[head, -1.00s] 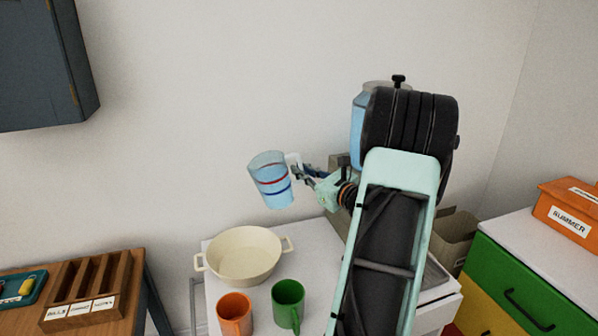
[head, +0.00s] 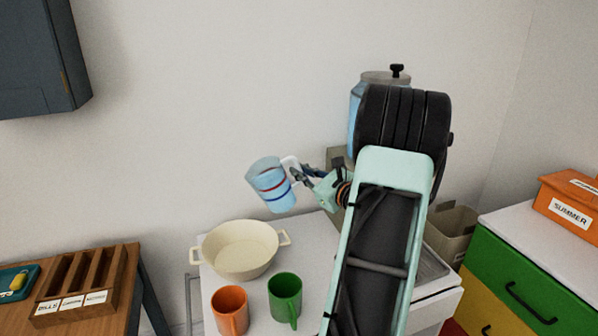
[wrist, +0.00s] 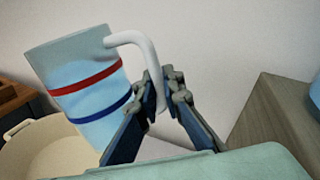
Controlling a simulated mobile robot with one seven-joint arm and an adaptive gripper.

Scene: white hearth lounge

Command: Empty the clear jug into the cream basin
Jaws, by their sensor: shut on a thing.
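The clear jug (head: 270,186) has a red band, a blue band and a white handle, and looks bluish inside. My gripper (head: 297,174) is shut on its handle and holds it in the air, tilted to the left. In the wrist view the jug (wrist: 85,85) hangs by its handle between my gripper's fingers (wrist: 165,90). The cream basin (head: 241,262), round with two side handles, stands on the white table below and slightly left of the jug. In the wrist view the basin (wrist: 45,150) is partly hidden behind the jug. No stream shows from the jug.
An orange mug (head: 231,312) and a green mug (head: 285,297) stand in front of the basin. A large dispenser (head: 355,110) with a dark knob is behind my arm. A wooden sorter (head: 85,283) is at left, coloured drawers (head: 520,285) at right.

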